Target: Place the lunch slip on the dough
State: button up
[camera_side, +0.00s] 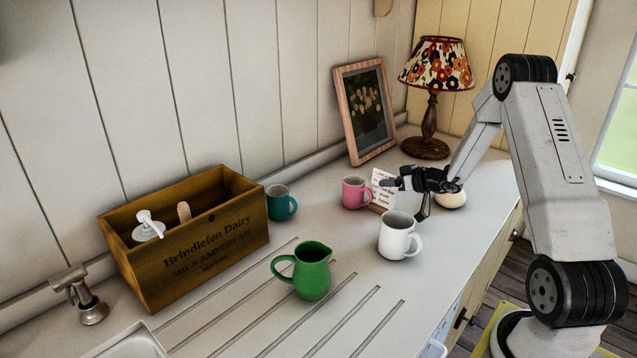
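The lunch slip (383,186) looks like a small white card with red and dark lettering. It stands nearly upright between the pink mug and my gripper (404,197). My gripper is at the slip's right edge, its dark fingers partly in front of the card. Whether the fingers are closed on the slip I cannot tell. A pale, rounded cream lump (453,199), possibly the dough, sits just right of my gripper and is partly hidden behind it. What it rests on is not clear.
A white mug (397,238) stands close in front of my gripper. A pink mug (355,192), teal mug (280,203) and green jug (312,272) stand to the left. A wooden crate (190,253), picture frame (366,110) and lamp (433,100) line the wall. The counter's front right is clear.

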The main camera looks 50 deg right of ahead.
jog(key=v, duration=1.2)
dwell(0.3)
jog(key=shift+o, duration=0.4)
jog(key=shift+w, duration=0.1)
jog(key=w+r+g, duration=0.1)
jog(key=w+g, duration=0.3)
jog(key=w, duration=0.2)
jog(key=shift+w+d+r+n+g+y, duration=0.15)
jog(key=shift+d+n+g+y, duration=0.1)
jog(key=shift+n+g+y, duration=0.05)
